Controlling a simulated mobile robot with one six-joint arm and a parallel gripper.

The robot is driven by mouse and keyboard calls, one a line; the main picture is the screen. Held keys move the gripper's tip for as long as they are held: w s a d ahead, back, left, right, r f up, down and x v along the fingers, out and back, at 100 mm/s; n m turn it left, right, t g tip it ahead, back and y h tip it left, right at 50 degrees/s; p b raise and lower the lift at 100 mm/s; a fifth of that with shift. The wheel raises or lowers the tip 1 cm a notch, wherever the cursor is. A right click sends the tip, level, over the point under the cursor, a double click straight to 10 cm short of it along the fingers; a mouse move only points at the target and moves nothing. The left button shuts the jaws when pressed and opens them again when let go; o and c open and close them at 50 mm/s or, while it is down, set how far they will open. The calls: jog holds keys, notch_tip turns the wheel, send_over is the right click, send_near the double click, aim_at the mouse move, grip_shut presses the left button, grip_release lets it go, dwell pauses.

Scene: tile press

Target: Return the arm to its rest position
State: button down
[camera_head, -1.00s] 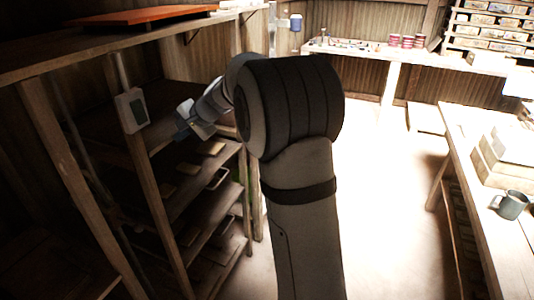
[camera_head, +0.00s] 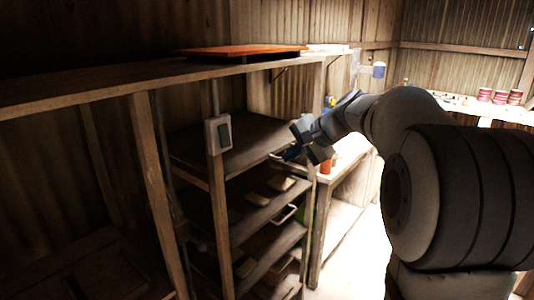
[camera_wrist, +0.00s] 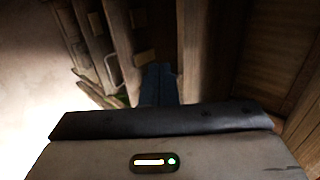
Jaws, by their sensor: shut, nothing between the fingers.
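My gripper (camera_head: 289,154) is at the end of my arm in the head view, in front of the wooden shelf rack (camera_head: 218,212) and about level with its upper shelf. It is shut and holds nothing. In the wrist view the blue-grey fingers (camera_wrist: 158,84) are together, pointing toward the rack. My large grey arm joint fills the right side of the head view and hides what is behind it.
The rack holds several small tiles (camera_head: 281,183) on its lower shelves. A grey box (camera_head: 217,135) is fixed to its front post. An orange board (camera_head: 243,51) lies on the long upper shelf. Red tins (camera_head: 500,96) stand on the far bench. Floor shows beyond the rack.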

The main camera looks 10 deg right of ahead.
jog(key=s+f+n+g+h, duration=0.1)
jog(key=s+f, duration=0.4)
jog(key=s, duration=0.5)
jog(key=s+a+f+n+g+h, duration=0.1)
jog(key=s+f+n+h, duration=0.2)
jog(key=s, duration=0.7)
jog(key=s+a+f+n+g+h, duration=0.1)
jog(key=s+f+n+g+h, duration=0.1)
jog(key=s+f+n, duration=0.3)
jog(key=s+f, duration=0.3)
jog(key=s, duration=0.2)
jog(key=shift+n, duration=0.3)
